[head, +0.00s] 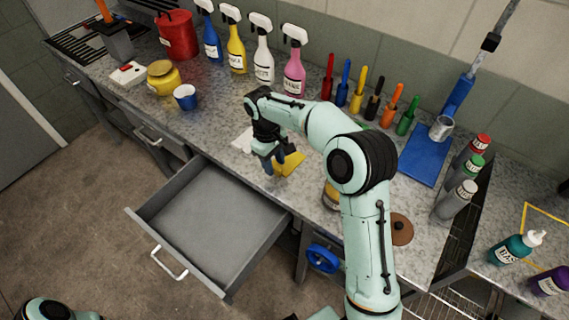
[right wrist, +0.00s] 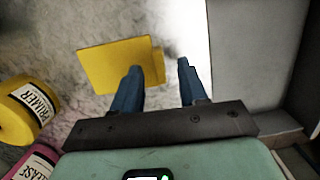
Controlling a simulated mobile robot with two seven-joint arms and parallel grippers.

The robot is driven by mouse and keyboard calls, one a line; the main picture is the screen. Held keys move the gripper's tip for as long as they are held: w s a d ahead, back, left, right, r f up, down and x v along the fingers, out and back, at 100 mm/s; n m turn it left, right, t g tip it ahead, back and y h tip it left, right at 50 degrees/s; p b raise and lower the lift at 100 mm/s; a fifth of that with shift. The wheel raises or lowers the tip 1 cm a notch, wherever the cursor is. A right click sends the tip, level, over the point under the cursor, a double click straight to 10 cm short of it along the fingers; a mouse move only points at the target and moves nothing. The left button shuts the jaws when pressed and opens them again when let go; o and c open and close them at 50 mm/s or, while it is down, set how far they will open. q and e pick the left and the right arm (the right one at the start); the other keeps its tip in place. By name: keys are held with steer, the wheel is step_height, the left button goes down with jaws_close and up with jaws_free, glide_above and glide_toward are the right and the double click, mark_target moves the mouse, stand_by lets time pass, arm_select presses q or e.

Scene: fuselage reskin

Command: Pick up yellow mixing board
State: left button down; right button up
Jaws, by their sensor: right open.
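The yellow mixing board (head: 291,162) lies flat on the speckled counter near its front edge, partly hidden by my right arm and gripper in the head view. In the right wrist view the board (right wrist: 107,62) is a flat yellow square with a small tab on its right side. My right gripper (head: 272,167) points down at the board's left edge, with blue fingers apart and nothing between them. In the right wrist view the gripper (right wrist: 158,67) has its left finger in front of the board's right part and its right finger beside it. My left gripper is not in view.
An open, empty grey drawer (head: 213,222) juts out below the counter's front edge. A yellow PRIMER container (right wrist: 27,110) stands near the board. Spray bottles (head: 236,52), coloured handled tools (head: 357,95) and a blue board (head: 424,157) stand or lie farther back.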

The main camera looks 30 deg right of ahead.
steer(key=shift+s+f, duration=0.15)
steer(key=shift+f, duration=0.65)
jaws_close()
steer(key=shift+r, duration=0.1)
